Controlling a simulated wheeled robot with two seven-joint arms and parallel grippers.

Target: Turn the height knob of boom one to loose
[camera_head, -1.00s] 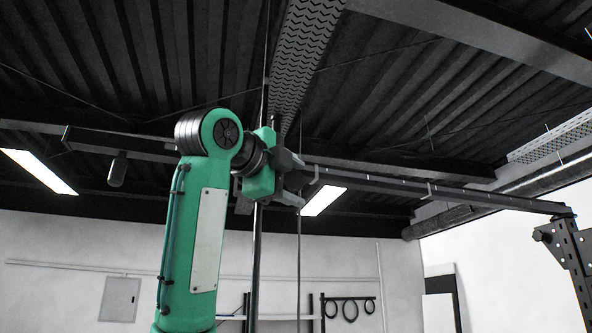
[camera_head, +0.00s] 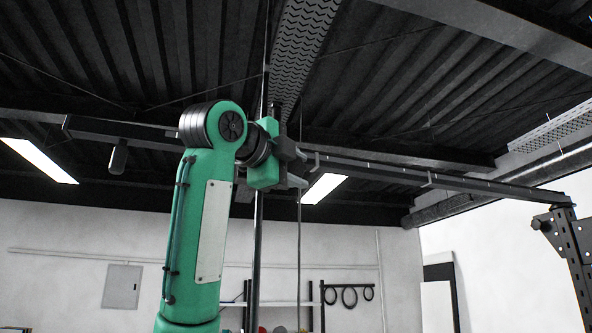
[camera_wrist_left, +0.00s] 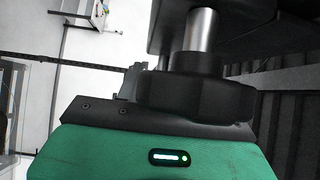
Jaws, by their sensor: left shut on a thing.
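My left arm is green and reaches up in the head view, with its gripper (camera_head: 292,165) at the boom near the vertical pole (camera_head: 258,245). A long dark horizontal boom (camera_head: 440,183) runs to the right from there. In the left wrist view a black lobed knob (camera_wrist_left: 195,100) sits directly in front of the green gripper body, under a bright metal shaft (camera_wrist_left: 198,38). My left gripper is shut on this knob; its fingers are mostly hidden by it. In the head view the knob is hidden or too small to tell. My right gripper is not in view.
A black perforated upright (camera_head: 572,250) stands at the far right under the boom's end. A dark microphone-like object (camera_head: 118,158) hangs from the boom's left part. A thin rod (camera_head: 299,250) hangs beside the pole. A wall cabinet (camera_head: 122,287) and shelf are behind.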

